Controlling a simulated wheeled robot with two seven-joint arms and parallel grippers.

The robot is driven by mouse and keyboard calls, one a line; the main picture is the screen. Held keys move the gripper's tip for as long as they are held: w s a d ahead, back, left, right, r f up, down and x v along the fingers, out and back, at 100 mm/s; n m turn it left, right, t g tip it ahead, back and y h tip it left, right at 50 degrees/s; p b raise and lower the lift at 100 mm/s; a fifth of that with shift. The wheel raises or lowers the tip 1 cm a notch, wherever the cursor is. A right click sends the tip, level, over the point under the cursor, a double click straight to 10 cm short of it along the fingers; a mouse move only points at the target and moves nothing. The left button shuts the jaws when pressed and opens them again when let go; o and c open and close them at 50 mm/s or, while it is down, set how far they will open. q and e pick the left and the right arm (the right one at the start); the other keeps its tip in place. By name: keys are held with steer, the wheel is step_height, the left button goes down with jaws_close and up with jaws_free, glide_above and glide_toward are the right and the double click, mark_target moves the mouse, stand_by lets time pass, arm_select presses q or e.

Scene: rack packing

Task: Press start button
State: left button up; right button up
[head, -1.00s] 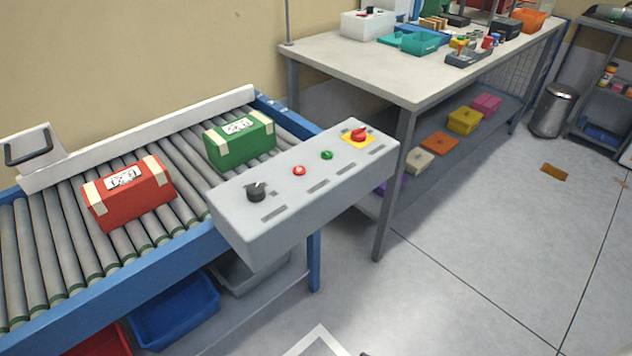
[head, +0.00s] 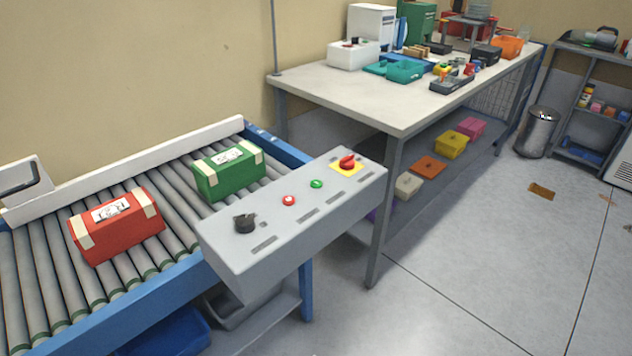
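A grey control panel (head: 275,240) is mounted at the near side of the roller conveyor in the head view. Neither of my grippers is in view.
A red box (head: 115,226) and a green box (head: 229,173) lie on the conveyor rollers (head: 62,285). A workbench (head: 360,92) with trays and tools stands behind the panel. A trash bin (head: 537,132) and shelf stand at the right. The floor (head: 470,270) at right is mostly clear.

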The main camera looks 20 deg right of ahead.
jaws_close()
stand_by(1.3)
